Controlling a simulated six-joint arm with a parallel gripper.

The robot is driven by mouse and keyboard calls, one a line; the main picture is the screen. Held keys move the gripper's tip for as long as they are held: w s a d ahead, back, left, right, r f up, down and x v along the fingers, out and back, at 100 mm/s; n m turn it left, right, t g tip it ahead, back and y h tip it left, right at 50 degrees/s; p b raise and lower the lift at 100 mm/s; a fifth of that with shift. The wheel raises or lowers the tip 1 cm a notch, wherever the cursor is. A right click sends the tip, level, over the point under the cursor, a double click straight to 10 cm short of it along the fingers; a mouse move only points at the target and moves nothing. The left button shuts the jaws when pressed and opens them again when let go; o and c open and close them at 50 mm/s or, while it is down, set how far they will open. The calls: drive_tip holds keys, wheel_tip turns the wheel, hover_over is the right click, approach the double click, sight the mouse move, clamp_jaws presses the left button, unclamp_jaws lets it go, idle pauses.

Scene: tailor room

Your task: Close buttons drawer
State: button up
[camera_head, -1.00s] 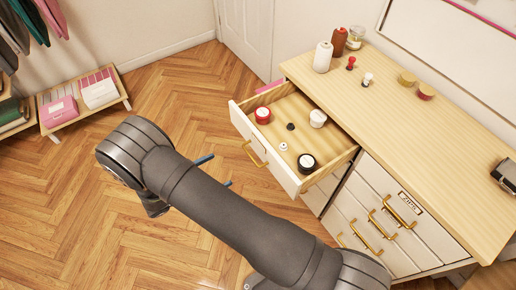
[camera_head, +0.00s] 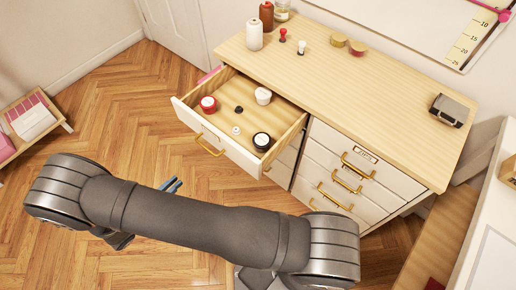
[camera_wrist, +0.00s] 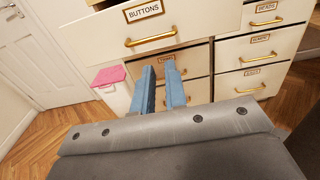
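The buttons drawer (camera_head: 238,152) is pulled out from the upper left of the dresser. Its white front carries a gold handle (camera_head: 209,146) and, in the wrist view, a "BUTTONS" label (camera_wrist: 143,11). That view also shows its handle (camera_wrist: 150,41). My gripper (camera_head: 173,185) has blue fingers, which show in the wrist view (camera_wrist: 163,82). They are a little apart with nothing between them. They are below and in front of the drawer, apart from its handle.
The dresser top (camera_head: 330,75) holds bottles, spools and a dark box (camera_head: 449,110). Closed drawers (camera_head: 340,178) with gold handles lie to the right. A pink-lidded bin (camera_wrist: 110,77) stands at the dresser's left. The wooden floor in front is free.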

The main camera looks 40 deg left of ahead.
drive_tip(key=w+d, duration=0.1)
drive_tip(key=d, duration=0.4)
drive_tip(key=w+d, duration=0.1)
drive_tip(key=d, duration=0.4)
drive_tip(key=w+d, duration=0.1)
drive_tip(key=d, duration=0.5)
drive_tip(key=shift+w, duration=0.2)
clamp_jaws()
approach(271, 153)
drive_tip(key=f, duration=0.1)
drive_tip(key=a+f, duration=0.1)
drive_tip(key=f, duration=0.1)
drive_tip(key=shift+s+a+f, duration=0.1)
drive_tip(key=shift+s+f, duration=0.05)
drive_tip(key=shift+f, duration=0.1)
drive_tip(key=w, duration=2.5)
drive_tip(key=shift+w, duration=0.75)
drive_tip(key=shift+r, duration=0.15)
drive_tip(key=s, duration=1.4)
drive_tip(key=shift+s, duration=0.3)
